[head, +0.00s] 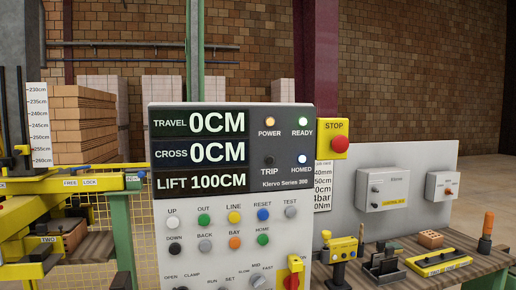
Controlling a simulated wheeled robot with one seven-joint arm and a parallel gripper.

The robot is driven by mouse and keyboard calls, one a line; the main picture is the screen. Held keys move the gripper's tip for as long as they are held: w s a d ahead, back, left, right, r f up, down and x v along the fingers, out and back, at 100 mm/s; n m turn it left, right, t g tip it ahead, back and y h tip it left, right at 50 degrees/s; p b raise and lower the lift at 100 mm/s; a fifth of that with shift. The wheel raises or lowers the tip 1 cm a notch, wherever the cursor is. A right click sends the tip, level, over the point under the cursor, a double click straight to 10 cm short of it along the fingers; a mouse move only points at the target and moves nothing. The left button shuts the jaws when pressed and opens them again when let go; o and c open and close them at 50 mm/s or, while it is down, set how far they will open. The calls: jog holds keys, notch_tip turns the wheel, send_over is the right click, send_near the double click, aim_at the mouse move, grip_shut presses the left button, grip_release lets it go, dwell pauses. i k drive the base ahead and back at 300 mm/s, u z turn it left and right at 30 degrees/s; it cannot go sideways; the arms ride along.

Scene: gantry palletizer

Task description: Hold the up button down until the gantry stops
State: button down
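The control panel (188,270) stands upright in the middle of the head view. Its white button under the label UP, the up button (171,225), is at the upper left of the button rows, with nothing on it. The black DOWN button (175,250) sits just below, and the green OUT button (203,220) is to its right. The display (200,152) reads TRAVEL 0CM, CROSS 0CM and LIFT 100CM. The POWER, READY and HOMED lamps are lit; the TRIP lamp (268,160) is dark. My gripper is not in view.
A red STOP button (340,144) on a yellow box is right of the panel. A workbench (470,272) with tools stands at the right. Yellow machinery (30,272) stands at the left, beside a height scale (38,125). Stacked bricks (85,125) are behind.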

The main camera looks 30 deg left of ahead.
aim_at(173, 223)
jog(key=u, duration=0.55)
jog(key=i, duration=0.85)
jog(key=u, duration=0.8)
